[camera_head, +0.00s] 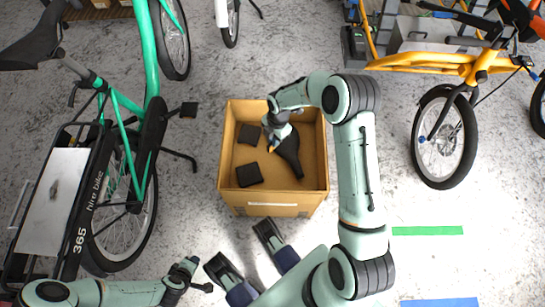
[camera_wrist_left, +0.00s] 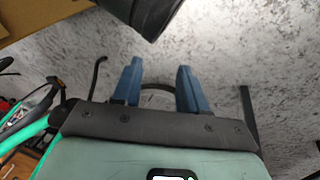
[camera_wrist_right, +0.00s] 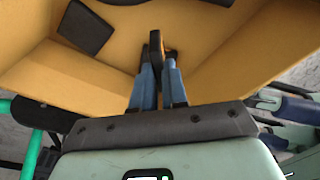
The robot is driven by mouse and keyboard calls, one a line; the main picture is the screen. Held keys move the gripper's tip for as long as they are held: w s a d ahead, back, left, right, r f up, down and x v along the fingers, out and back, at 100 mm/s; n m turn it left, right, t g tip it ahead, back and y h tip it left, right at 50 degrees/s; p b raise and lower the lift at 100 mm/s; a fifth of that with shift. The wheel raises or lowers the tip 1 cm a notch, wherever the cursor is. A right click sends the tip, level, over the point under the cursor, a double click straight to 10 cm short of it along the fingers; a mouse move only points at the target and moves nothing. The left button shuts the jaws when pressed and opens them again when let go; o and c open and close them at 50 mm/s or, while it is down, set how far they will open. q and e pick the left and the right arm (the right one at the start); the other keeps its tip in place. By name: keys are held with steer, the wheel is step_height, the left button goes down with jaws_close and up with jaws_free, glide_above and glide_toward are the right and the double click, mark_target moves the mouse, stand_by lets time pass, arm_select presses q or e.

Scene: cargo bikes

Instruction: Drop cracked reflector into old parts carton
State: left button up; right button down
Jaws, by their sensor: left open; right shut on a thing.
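The old parts carton (camera_head: 238,202) is an open cardboard box on the floor. It holds two dark pads (camera_head: 249,174) and a dark saddle-shaped part (camera_head: 288,152). My right gripper (camera_head: 270,146) is over the carton's inside, and its fingers point down into it. In the right wrist view the right gripper (camera_wrist_right: 157,68) is shut on the cracked reflector (camera_wrist_right: 155,47), a small dark piece with an orange face. The carton's walls (camera_wrist_right: 70,68) surround it there. My left gripper (camera_wrist_left: 158,88) is open and empty, away from the carton, low over the floor.
A green hire bike (camera_head: 125,110) stands left of the carton, its kickstand near the box. A yellow cargo bike (camera_head: 440,60) stands at the upper right. Green (camera_head: 427,230) and blue (camera_head: 440,302) floor strips lie at the lower right.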

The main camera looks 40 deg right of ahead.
steer(key=c, duration=1.1)
jaws_free()
arm_select(q)
steer(key=s+d+r+g+h+p, duration=0.1)
steer(key=s+d+r+p, duration=0.1)
steer(key=s, duration=0.3)
steer(key=shift+d+r+g+p, duration=0.35)
steer(key=shift+r+p, duration=0.3)
steer(key=shift+r, duration=0.15)
arm_select(e)
step_height(320, 180, up, 13)
steer(key=d, duration=0.1)
steer(key=shift+d+r, duration=0.2)
steer(key=shift+d, duration=0.1)
arm_select(q)
steer(key=shift+s, duration=0.1)
